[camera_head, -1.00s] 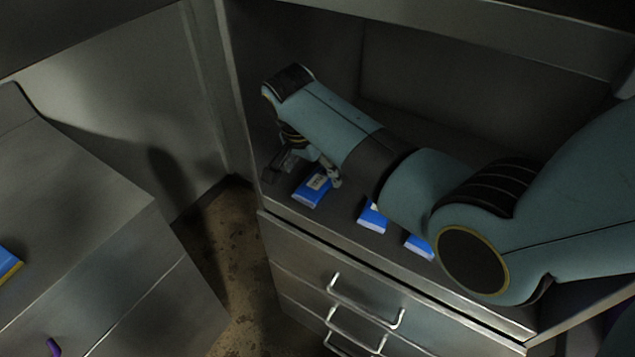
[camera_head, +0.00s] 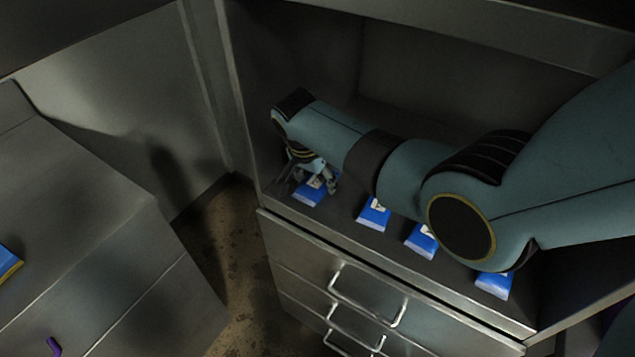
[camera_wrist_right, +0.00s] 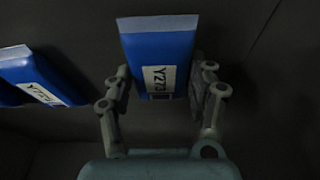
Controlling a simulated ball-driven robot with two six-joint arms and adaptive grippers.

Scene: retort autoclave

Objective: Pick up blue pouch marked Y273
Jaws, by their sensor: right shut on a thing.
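The blue pouch marked Y273 (camera_wrist_right: 158,55) lies between the two fingers of my right gripper (camera_wrist_right: 160,90) in the right wrist view, its white label facing the camera. In the head view the same pouch (camera_head: 309,194) is the leftmost on the cabinet shelf, and my right gripper (camera_head: 316,183) is down at it, shut on its sides. It looks to be still on or very near the shelf. My left gripper is not in view.
More blue pouches (camera_head: 373,213), (camera_head: 421,241) and (camera_head: 494,284) lie in a row to the right on the shelf (camera_head: 345,220). Drawers with handles (camera_head: 365,297) are below. A steel counter (camera_head: 90,230) stands at the left with a blue and yellow item (camera_head: 8,262) at its edge.

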